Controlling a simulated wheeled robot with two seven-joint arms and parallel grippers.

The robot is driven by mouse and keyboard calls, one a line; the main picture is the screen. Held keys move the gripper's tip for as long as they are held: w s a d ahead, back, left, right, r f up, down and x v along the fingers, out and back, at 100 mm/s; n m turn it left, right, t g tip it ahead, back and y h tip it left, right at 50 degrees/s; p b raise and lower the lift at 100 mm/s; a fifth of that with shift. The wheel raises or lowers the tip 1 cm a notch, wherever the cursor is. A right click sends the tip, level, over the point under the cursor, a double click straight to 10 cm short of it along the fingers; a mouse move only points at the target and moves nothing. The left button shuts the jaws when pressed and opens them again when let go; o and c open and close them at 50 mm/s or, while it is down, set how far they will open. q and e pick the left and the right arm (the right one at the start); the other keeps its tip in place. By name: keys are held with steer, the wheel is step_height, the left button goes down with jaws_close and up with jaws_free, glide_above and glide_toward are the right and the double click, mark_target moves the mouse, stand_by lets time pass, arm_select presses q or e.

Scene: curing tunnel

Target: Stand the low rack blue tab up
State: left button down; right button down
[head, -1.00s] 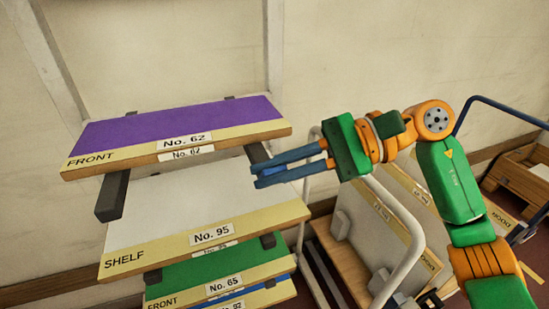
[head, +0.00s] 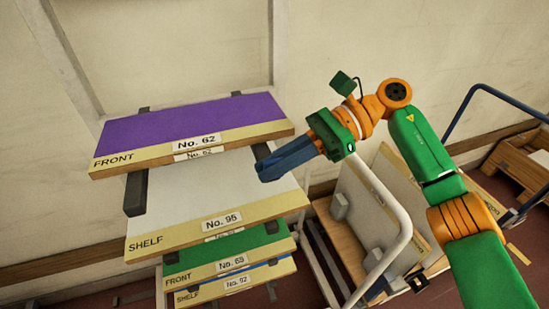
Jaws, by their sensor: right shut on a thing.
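The rack holds stacked boards: purple No. 62 (head: 190,121) on top, white No. 95 (head: 205,185), green (head: 228,245), and a low one with a thin blue strip (head: 240,278). No separate blue tab shows clearly. Dark grey bars show between the purple and white boards, one at the left (head: 136,193) and one at the right (head: 263,153). My right gripper (head: 268,171) has its blue fingers together at the front end of the right bar. They are shut on it as far as I can tell, hiding the grip. My left gripper is out of view.
A white-tubed cart (head: 392,255) with upright panels stands right of the rack, under my right arm. A blue-handled cart (head: 478,92) is farther right. The wall (head: 400,40) is close behind the rack.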

stand_by(0.5)
steer(key=c, duration=0.9)
jaws_free()
steer(key=shift+c, duration=0.2)
steer(key=shift+w+d, duration=0.2)
steer(key=shift+d, duration=0.1)
steer(key=v, duration=0.6)
steer(key=shift+d+r+b, duration=0.15)
steer(key=shift+r+b, duration=0.05)
steer(key=shift+b, duration=0.1)
steer(key=shift+f, duration=0.1)
